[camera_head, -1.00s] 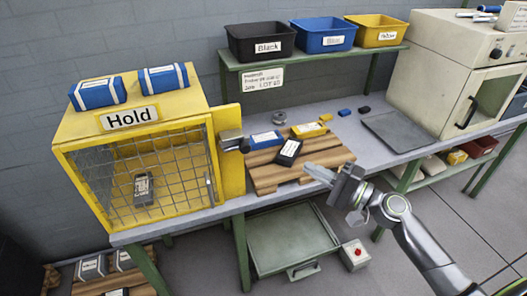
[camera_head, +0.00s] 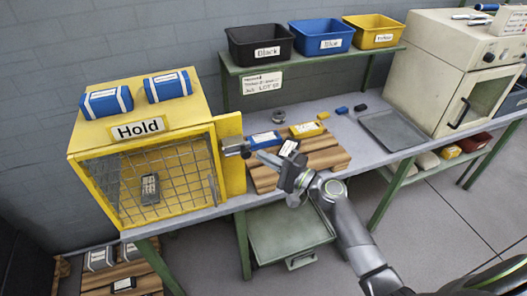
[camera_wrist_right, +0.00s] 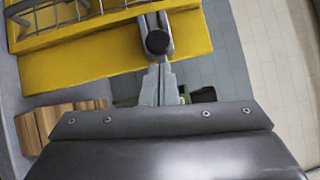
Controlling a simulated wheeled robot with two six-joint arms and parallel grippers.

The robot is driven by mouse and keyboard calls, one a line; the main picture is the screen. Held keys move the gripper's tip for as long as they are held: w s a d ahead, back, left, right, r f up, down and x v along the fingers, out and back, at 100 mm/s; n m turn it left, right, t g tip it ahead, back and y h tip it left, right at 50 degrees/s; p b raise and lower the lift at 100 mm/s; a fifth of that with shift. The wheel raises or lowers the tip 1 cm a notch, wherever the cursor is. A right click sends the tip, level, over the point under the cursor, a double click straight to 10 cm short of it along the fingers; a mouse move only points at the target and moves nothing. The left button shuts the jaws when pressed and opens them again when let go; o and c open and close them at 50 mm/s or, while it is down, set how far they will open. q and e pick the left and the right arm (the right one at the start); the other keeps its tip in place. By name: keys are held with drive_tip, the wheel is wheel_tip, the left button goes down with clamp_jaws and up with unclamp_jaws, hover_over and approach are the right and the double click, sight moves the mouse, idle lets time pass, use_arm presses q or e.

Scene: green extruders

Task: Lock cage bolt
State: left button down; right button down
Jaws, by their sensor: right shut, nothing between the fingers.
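The yellow cage (camera_head: 200,106) labelled "Hold" stands at the left end of the bench, its wire-mesh door (camera_head: 190,190) across the front. A dark box (camera_head: 150,188) shows behind the mesh. The grey bolt (camera_head: 232,148) sits on the yellow plate at the cage's right side. In the right wrist view its round dark knob (camera_wrist_right: 157,42) faces me. My right gripper (camera_head: 260,155) is shut and empty, its fingertips close to the knob; the wrist view shows the shut fingers (camera_wrist_right: 159,72) just below it. I cannot tell whether they touch. My left gripper is out of view.
Black, blue and yellow bins stand on the shelf (camera_head: 290,60) behind. A grey tray (camera_head: 385,127) and an oven (camera_head: 430,85) are farther right.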

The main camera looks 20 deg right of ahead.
drive_tip(key=shift+a, duration=0.45)
drive_tip(key=a, duration=0.4)
drive_tip(key=shift+s+a, duration=0.1)
drive_tip(key=shift+a, duration=0.15)
idle(0.3)
